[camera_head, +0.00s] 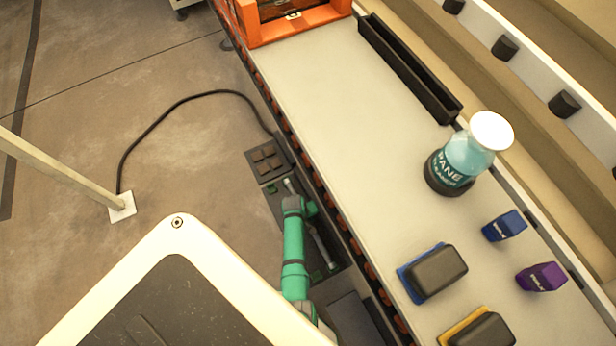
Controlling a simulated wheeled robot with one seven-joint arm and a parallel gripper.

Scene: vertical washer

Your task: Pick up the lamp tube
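I cannot identify a lamp tube for certain. A thin grey rod (322,246) shows in a dark recessed panel beside the long table; I cannot tell whether it is the tube. A green jointed arm (293,250), which looks like mine, reaches up the picture over this panel and partly covers it. Its far end is near a short grey piece (289,186). The fingers of my gripper cannot be made out, so I cannot see whether they are open or shut or hold anything.
A black cable (150,135) and a pale post (60,165) stand left on the floor.

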